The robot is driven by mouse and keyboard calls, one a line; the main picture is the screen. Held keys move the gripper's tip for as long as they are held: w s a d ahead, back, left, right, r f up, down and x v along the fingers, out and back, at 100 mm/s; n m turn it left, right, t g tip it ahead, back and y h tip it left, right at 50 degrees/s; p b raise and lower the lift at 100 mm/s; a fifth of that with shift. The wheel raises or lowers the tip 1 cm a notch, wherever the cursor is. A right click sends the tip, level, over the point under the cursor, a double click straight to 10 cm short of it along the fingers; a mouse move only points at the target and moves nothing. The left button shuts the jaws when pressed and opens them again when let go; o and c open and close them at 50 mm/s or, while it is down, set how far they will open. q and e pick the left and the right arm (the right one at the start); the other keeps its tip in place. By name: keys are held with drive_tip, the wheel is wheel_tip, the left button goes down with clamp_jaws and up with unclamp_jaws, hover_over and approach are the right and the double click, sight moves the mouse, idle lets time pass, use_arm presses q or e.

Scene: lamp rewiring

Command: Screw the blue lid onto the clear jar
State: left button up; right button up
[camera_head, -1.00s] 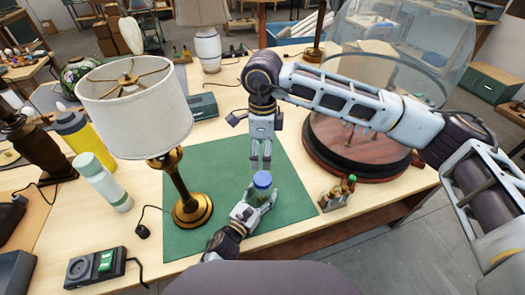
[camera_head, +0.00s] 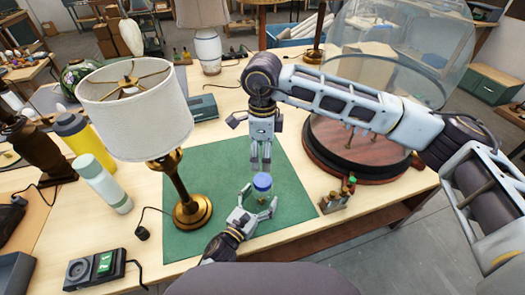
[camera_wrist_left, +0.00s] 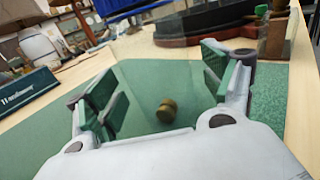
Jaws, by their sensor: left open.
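The clear jar (camera_head: 262,195) stands upright on the green mat near its front edge. The blue lid (camera_head: 262,182) sits on top of it; whether it is threaded tight cannot be told. My left gripper (camera_head: 261,199) is open, with its fingers spread around the jar. In the left wrist view its green-padded fingers (camera_wrist_left: 165,88) stand wide apart. A small brass-coloured piece (camera_wrist_left: 167,110) shows between them, apparently through clear glass. The lid is not visible there. My right gripper (camera_head: 261,165) points down just behind the lid, apart from it; its finger gap is unclear.
A lamp with a white shade (camera_head: 135,108) stands left of the jar on the green mat (camera_head: 205,160). A small holder with bottles (camera_head: 338,195) is at the right. A round wooden base (camera_head: 345,150) under a glass dome stands behind it. The mat's back left is clear.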

use_arm(q)
drive_tip(key=shift+v, duration=5.25)
drive_tip(key=shift+s+f, duration=0.1)
